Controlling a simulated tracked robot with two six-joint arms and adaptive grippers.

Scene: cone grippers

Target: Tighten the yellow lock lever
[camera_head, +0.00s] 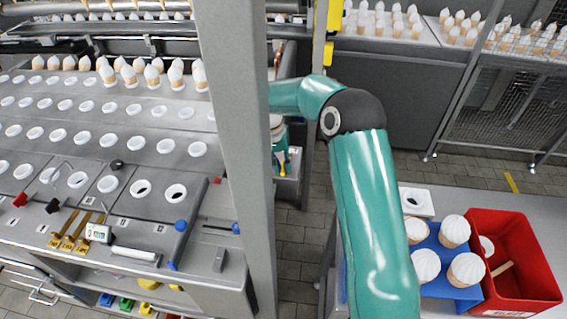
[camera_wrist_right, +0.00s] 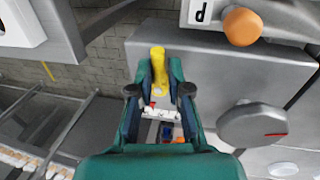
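The yellow lock lever (camera_wrist_right: 158,55) shows in the right wrist view, upright between the two dark fingers of my right gripper (camera_wrist_right: 160,72). The fingers lie close along both sides of the lever and appear shut on it; its upper end stands out past the fingertips. In the head view, my right gripper (camera_head: 281,150) is small, beyond the grey post, with a bit of yellow (camera_head: 283,167) at it. The post and my own arm hide part of that area. My left gripper is not in view.
A grey post (camera_head: 238,150) stands just left of my right arm. The right wrist view shows a grey knob (camera_wrist_right: 252,125) and an orange button (camera_wrist_right: 242,26) beside the gripper. A red bin (camera_head: 525,255) and a blue cone holder (camera_head: 440,285) stand at the right.

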